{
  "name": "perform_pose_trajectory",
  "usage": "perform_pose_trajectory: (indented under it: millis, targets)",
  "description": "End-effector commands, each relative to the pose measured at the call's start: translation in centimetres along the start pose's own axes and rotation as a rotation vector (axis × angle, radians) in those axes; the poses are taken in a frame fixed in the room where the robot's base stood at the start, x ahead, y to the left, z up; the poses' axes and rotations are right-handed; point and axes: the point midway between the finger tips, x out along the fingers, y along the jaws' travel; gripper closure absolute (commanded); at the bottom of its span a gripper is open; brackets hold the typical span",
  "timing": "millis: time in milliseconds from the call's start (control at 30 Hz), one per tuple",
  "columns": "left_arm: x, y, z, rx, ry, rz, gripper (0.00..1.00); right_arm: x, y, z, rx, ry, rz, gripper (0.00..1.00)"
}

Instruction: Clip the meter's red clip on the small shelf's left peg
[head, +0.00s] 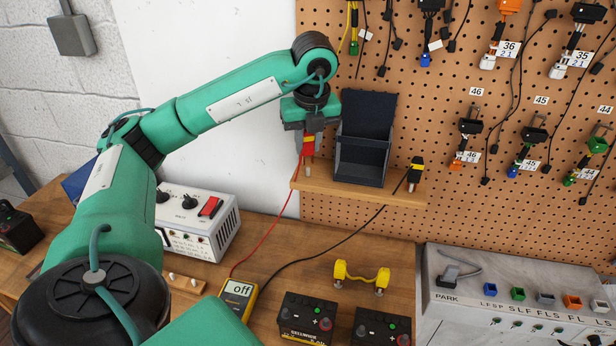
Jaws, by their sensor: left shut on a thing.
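My left gripper (309,128) points down over the left end of the small shelf (345,187). It is shut on the red clip (308,144). The red clip is at the shelf's left end, right above or at a pale peg-like piece (308,163); I cannot tell whether its jaws grip it. My right gripper is not in view.
A dark open box (362,160) stands on the shelf close to the right of my left gripper. Cables hang on the pegboard (440,110) at right.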

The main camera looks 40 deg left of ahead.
Motion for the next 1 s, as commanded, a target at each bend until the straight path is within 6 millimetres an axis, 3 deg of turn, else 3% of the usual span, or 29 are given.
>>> perform_pose_trajectory:
  millis: [467, 900, 933, 1000]
  targets:
    - [0.3, 0.0, -0.1, 0.000, 0.000, -0.001, 0.88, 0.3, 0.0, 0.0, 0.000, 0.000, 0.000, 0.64]
    - [2.4, 0.0, -0.5, 0.000, 0.000, -0.001, 0.88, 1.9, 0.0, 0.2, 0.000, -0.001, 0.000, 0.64]
    - [2.3, 0.0, -0.5, -0.001, 0.000, -0.001, 0.75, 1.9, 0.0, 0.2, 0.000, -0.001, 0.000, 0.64]
    - [2.2, 0.0, -0.4, 0.000, 0.000, -0.001, 0.61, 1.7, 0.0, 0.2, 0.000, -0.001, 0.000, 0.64]
